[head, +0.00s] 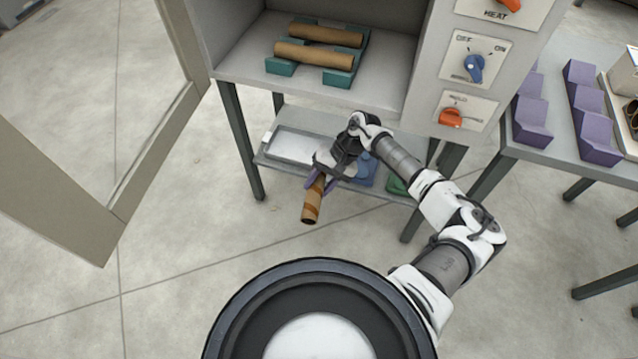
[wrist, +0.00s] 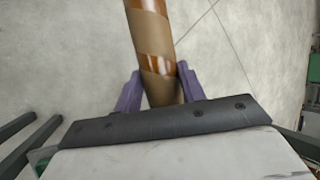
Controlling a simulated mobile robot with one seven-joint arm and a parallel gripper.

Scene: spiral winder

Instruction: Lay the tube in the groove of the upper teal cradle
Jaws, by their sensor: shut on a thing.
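My gripper (head: 318,182) is shut on a brown tube with glossy orange-brown spiral bands (head: 311,207). In the wrist view, the purple fingers of my gripper (wrist: 160,85) stand on both sides of the tube (wrist: 150,40), which extends away from them. The tube hangs tilted over the floor, in front of the cabinet and below its opening. The teal cradle (head: 338,79) stands inside the open cabinet chamber. Two plain brown tubes lie across it, a front one (head: 313,54) and a back one (head: 327,34). My arm does not cover it.
The cabinet door (head: 150,160) stands open at left. A lower shelf with a pale tray (head: 290,147) and blue and green pieces is behind my gripper. Knobs (head: 473,68) are on the right panel. A table at right carries purple cradles (head: 532,120).

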